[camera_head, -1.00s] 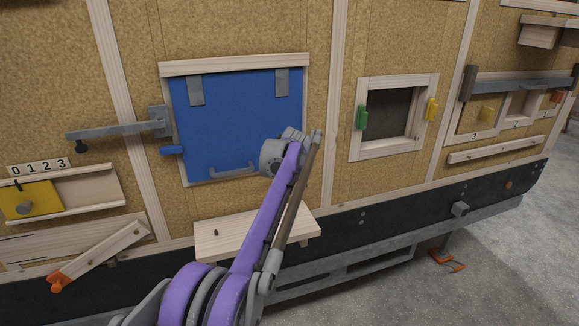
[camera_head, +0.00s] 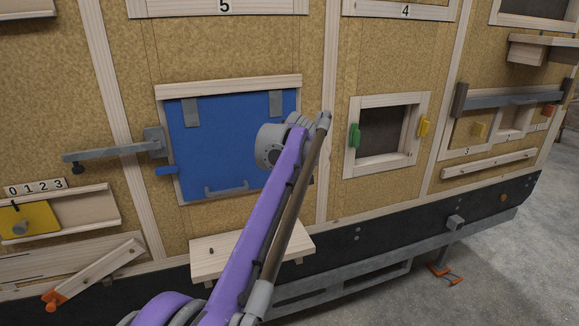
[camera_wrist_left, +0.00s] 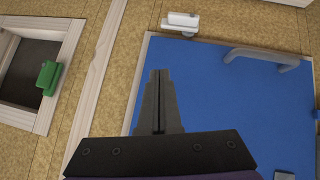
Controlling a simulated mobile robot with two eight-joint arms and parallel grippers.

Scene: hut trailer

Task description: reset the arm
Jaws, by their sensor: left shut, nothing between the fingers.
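My left arm, purple and grey, rises from the bottom of the head view, its upper joint in front of the blue door (camera_head: 215,140). Its gripper is hidden there behind the arm. In the left wrist view, my left gripper (camera_wrist_left: 160,72) is shut and empty, its narrow dark fingers seen against the blue door (camera_wrist_left: 235,100) near the door's edge. I cannot tell whether the fingertips touch the door. The door's grey handle (camera_wrist_left: 262,58) lies to their right. My right gripper is in neither view.
A grey lever (camera_head: 115,150) juts out left. A wooden shelf (camera_head: 215,258) sticks out below.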

